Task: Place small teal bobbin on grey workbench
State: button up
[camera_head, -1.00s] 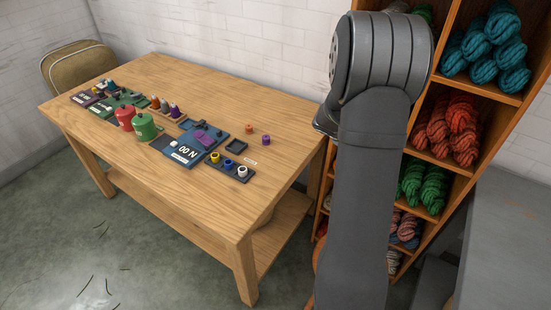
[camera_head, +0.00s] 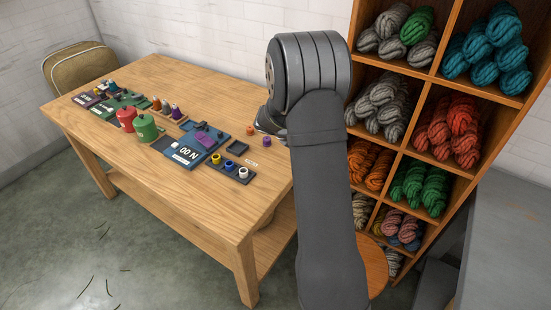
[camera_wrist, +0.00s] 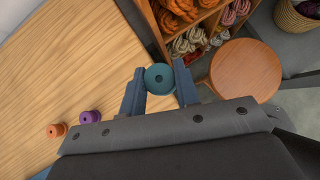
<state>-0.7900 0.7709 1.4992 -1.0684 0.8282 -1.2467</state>
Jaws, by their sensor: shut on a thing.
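The small teal bobbin (camera_wrist: 160,77) is between the two blue fingers of my gripper (camera_wrist: 160,80) in the wrist view. My gripper is shut on it, and it appears near the right edge of the wooden table. In the head view my arm hides the fingers and the bobbin. The grey workbench (camera_head: 512,245) stands at the far right of the head view, beyond the shelf. The part of its top that shows is bare.
The wooden table (camera_head: 200,210) holds kits, red and green pots, an orange bobbin (camera_wrist: 57,131) and a purple bobbin (camera_wrist: 89,117). A shelf of wool skeins (camera_head: 412,150) stands between table and workbench. A round wooden stool (camera_wrist: 245,70) is beside the table.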

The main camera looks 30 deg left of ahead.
send_over(275, 160)
notch_tip(275, 160, down, 6)
jog(key=shift+d+f, duration=0.1)
jog(key=shift+f, duration=0.15)
jog(key=shift+s+f, duration=0.1)
jog(key=shift+f, duration=1.75)
jog(key=shift+f, duration=0.1)
jog(key=shift+f, duration=0.1)
jog(key=o, duration=1)
jog(key=shift+o, duration=0.2)
jog(key=v, duration=1.6)
jog(key=shift+o, duration=0.4)
jog(key=shift+s+a+r, duration=0.35)
jog(key=shift+s+r, duration=0.05)
jog(key=shift+s, duration=0.15)
